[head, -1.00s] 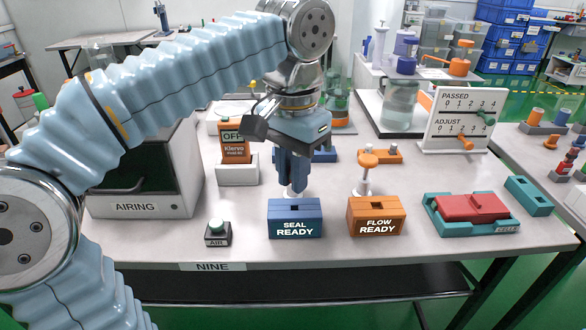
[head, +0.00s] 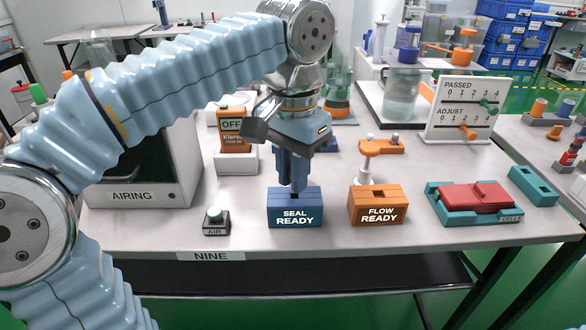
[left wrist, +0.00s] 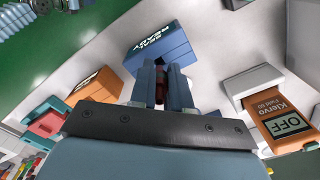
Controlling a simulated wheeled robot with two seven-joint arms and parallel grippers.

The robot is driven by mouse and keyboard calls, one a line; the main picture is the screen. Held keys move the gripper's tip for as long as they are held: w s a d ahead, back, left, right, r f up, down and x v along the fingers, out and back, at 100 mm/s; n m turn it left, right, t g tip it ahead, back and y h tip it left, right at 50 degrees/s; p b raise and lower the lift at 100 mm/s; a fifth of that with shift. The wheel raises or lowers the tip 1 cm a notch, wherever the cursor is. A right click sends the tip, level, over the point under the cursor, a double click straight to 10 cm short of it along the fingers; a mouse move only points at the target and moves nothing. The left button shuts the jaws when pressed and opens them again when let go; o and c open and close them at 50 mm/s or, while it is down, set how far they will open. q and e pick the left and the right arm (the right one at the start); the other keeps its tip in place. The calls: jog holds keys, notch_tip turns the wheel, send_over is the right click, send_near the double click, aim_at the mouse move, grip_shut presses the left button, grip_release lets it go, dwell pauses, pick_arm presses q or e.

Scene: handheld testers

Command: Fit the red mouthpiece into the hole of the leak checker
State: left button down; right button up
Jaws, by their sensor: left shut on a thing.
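My left gripper (head: 292,187) points straight down at the blue block marked SEAL READY (head: 295,217), which looks like the leak checker. The fingers are shut on a small dark red piece, the mouthpiece (left wrist: 160,90), seen between them in the left wrist view. In the head view the fingers hide the mouthpiece and part of the block's top, where the hole lies. The fingertips are at or just above that top; I cannot tell whether the mouthpiece has entered the hole. The block also shows beyond the fingertips in the left wrist view (left wrist: 176,46). My right gripper is not in view.
An orange FLOW READY block (head: 378,207) stands to the right, with a teal-and-red case (head: 475,197) beyond. The orange Klervo device (head: 236,144) and AIRING cabinet (head: 134,195) stand left. Bare tabletop separates them.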

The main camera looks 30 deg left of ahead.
pick_arm(q)
jog(key=shift+f+b, duration=0.75)
jog(key=shift+f, duration=0.35)
jog(key=c, duration=1)
grip_release()
notch_tip(320, 180, up, 13)
jog(key=p, duration=0.5)
jog(key=shift+r+p, duration=0.5)
jog(key=shift+p, duration=0.05)
jog(key=shift+f, duration=0.1)
